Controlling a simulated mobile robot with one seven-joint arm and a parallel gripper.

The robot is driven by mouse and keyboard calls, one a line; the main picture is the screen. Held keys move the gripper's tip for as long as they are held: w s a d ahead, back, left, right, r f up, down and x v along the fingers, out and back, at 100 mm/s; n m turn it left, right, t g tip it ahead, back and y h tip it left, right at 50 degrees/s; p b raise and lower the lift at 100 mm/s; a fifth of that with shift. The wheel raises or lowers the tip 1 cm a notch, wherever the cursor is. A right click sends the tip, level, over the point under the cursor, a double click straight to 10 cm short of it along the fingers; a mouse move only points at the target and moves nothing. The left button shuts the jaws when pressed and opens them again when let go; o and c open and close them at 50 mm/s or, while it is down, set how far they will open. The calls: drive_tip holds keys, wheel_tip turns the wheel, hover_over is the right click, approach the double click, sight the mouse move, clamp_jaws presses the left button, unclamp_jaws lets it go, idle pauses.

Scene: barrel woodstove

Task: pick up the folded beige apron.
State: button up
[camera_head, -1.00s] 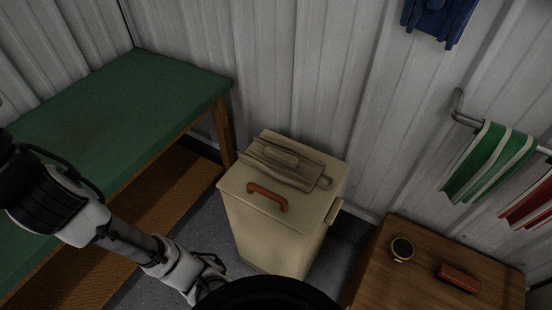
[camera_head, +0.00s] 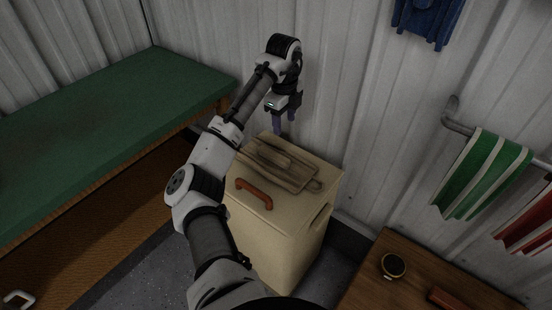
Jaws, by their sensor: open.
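The folded beige apron (camera_head: 296,174) lies flat on the lid of a cream bin (camera_head: 277,237), with a smaller folded part on top and a strap loop at its right end. My gripper (camera_head: 285,124) points down with its fingers apart, beyond the back left part of the apron and near the wall. It looks to be above the lid and holds nothing. My arm covers the bin's left side and part of its left lid edge.
An orange-brown handle (camera_head: 254,193) stands up from the lid in front of the apron. A green-topped bench (camera_head: 100,120) is at left. A wooden table (camera_head: 420,278) with a small round tin (camera_head: 393,266) is at right. Green striped cloth (camera_head: 484,174) hangs on a wall rail.

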drive_tip(key=b, duration=0.1)
hover_over(282, 158)
drive_tip(key=shift+g, duration=0.3)
wheel_tip(282, 158, down, 8)
drive_tip(key=shift+f, duration=0.25)
drive_tip(key=shift+f+p, duration=0.5)
drive_tip(key=shift+f, duration=2.35)
drive_tip(key=shift+c, duration=0.4)
drive_tip(key=c, duration=1)
clamp_jaws()
drive_tip(key=shift+r, duration=0.15)
